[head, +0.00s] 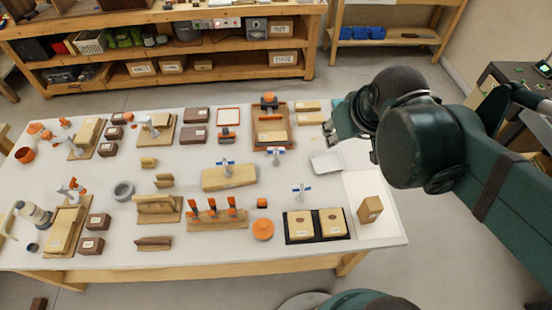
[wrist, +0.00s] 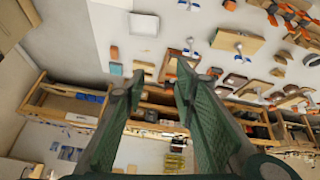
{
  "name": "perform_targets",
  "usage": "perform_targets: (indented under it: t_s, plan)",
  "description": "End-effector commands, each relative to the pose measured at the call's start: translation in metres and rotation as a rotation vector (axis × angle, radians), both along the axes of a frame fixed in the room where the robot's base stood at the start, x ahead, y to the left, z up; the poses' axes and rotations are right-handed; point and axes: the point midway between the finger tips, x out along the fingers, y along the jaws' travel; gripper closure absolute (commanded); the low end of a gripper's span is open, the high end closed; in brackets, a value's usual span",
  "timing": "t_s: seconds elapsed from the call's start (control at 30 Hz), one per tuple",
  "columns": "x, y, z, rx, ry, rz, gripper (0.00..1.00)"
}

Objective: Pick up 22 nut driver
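I cannot tell for sure which tool is the 22 nut driver; no label is readable. Several upright orange-topped tools stand in a wooden rack (head: 217,220) at the front middle of the table in the head view. Small blue-and-white tools stand at the wooden block (head: 228,180), behind it (head: 275,153) and to its right (head: 301,190). My gripper (head: 338,128) hangs at the table's right back edge in the head view, apart from these tools. In the wrist view my gripper (wrist: 160,72) is open, with nothing between its fingers.
A white tray (head: 326,163) lies near my gripper. A black tray (head: 286,229) with two tan blocks and a brown box (head: 370,209) stand at the front right. An orange round container (head: 263,229) is beside the rack. Shelves (head: 165,55) stand behind the table.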

Motion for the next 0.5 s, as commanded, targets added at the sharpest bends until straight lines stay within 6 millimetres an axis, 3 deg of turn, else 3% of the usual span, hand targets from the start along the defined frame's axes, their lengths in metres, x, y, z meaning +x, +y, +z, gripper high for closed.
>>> perform_targets:
  t_s: [0.5]
  plan:
    - [0.056, 0.025, -0.027, -0.11, 0.108, 0.246, 0.72]
